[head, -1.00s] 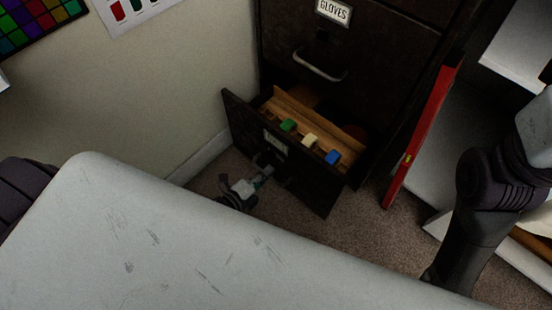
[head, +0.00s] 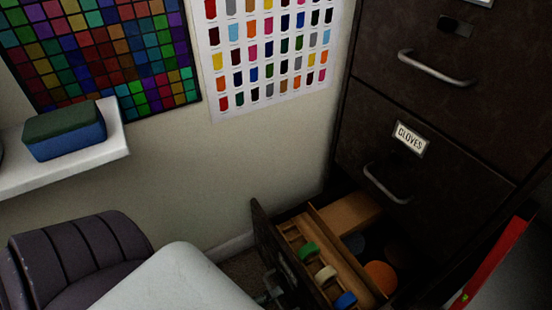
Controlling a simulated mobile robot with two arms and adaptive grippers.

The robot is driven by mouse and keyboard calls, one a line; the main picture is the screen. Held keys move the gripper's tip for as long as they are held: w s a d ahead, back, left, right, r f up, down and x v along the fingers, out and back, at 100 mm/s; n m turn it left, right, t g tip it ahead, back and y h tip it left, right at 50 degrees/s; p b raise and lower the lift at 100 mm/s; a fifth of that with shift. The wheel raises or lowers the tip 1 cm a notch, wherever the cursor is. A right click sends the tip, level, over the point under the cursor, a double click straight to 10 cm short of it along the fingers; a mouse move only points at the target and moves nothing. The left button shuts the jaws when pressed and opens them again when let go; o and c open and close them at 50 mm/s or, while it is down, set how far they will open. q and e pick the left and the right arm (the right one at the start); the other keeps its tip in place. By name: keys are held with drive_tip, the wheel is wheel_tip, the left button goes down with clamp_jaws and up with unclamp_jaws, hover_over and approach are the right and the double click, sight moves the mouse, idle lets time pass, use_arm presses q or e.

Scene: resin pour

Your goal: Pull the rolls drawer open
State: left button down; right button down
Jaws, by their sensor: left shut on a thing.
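The rolls drawer stands pulled out from the bottom of the dark cabinet (head: 440,170). Its front panel (head: 268,236) faces the lower left. Inside are a wooden rack (head: 322,240) with a green roll (head: 309,250), a cream roll (head: 325,274) and a blue roll (head: 345,299). Behind the rack lie an orange disc (head: 380,277) and a darker blue one (head: 354,242). My left gripper (head: 272,291) is at the outer face of the drawer front, shut at its handle. My own arm and the picture's bottom edge hide part of it. My right gripper is not in view.
The closed gloves drawer (head: 440,195), with its label and handle, is directly above. A red upright panel (head: 492,262) stands to the right. At left, a white shelf (head: 75,160) holds a green and blue block (head: 65,133). Colour charts hang on the wall.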

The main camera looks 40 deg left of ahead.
use_arm(q)
drive_tip(key=c, duration=1.2)
unclamp_jaws()
drive_tip(key=shift+s, duration=0.1)
drive_tip(key=v, duration=1.2)
